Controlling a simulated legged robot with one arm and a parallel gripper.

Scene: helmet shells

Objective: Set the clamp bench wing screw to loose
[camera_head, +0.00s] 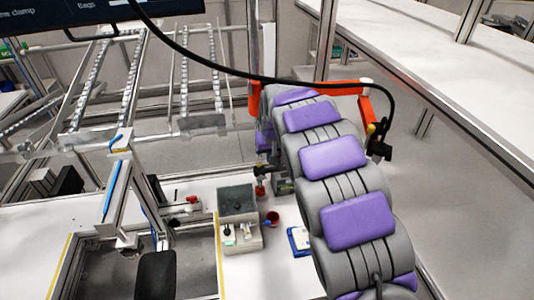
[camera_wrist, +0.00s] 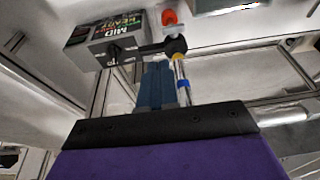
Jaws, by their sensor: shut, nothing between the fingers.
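My gripper (camera_wrist: 156,82) shows in the wrist view as two blue-grey fingers close together, shut and empty, beyond a black bar and purple pad. A grey box (camera_wrist: 112,40) with a dark label reading "MID" and "READY" stands beyond the fingertips, up and left. A black lever-like part (camera_wrist: 150,48) lies across the box's front; I cannot tell whether it is the wing screw. My fingers appear apart from the box. In the head view a small grey bench unit (camera_head: 238,205) stands on the white table, left of my arm. My fingertips are hidden there.
A red cup (camera_head: 272,218) and a blue-edged tray (camera_head: 300,240) are on the table near the unit. A red-orange knob (camera_wrist: 169,18) and a silver rod with a blue band (camera_wrist: 182,85) are close right of my fingers. A white shelf (camera_head: 450,80) stands at right.

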